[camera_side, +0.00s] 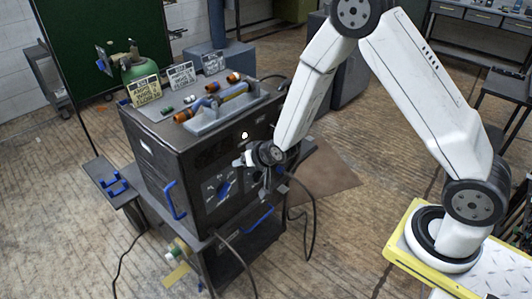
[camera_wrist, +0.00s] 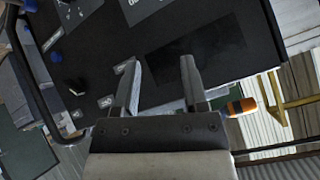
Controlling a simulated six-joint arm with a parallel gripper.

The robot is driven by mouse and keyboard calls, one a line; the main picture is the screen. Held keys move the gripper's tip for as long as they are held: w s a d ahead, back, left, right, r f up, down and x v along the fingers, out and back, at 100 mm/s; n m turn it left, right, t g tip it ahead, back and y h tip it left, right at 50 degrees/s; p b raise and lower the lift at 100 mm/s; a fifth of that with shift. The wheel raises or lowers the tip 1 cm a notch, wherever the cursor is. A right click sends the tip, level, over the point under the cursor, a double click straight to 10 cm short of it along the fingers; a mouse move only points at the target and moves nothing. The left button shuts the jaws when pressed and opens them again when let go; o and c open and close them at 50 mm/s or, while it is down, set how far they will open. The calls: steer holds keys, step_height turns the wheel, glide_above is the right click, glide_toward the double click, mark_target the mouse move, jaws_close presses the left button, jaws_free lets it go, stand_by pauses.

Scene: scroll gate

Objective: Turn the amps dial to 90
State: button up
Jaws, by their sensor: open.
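The amps dial (camera_side: 223,188) is a blue knob with pale scale marks around it, on the front face of the dark welding machine (camera_side: 160,165). Its setting is too small to read. My gripper (camera_side: 241,161) is in front of the machine's face, above and slightly right of the dial in the side view. In the wrist view my gripper (camera_wrist: 160,72) is open, with nothing between its fingers and the machine's dark panel (camera_wrist: 195,45) beyond them. I cannot make out the dial for certain in the wrist view.
Blue handles (camera_side: 174,200) stick out from the machine. A grey tray (camera_side: 222,112) with orange-ended tools and several signs (camera_side: 181,75) stand on top. Cables (camera_side: 310,215) hang at the right of the machine. The wrist view shows an orange-ended tool (camera_wrist: 241,106) right of the fingers.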

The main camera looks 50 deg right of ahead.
steer(key=w+a+f+m+t, duration=0.1)
steer(key=w+f+m+t, duration=0.25)
steer(key=f, duration=0.65)
steer(key=m+t, duration=0.2)
steer(key=t, duration=0.3)
glide_toward(224, 191)
steer(key=shift+w+d+f, duration=0.15)
steer(key=shift+w+f, duration=0.1)
steer(key=shift+w, duration=0.1)
steer(key=shift+w, duration=0.15)
steer(key=w, duration=0.7)
steer(key=shift+w, duration=0.2)
steer(key=shift+c, duration=0.2)
jaws_close()
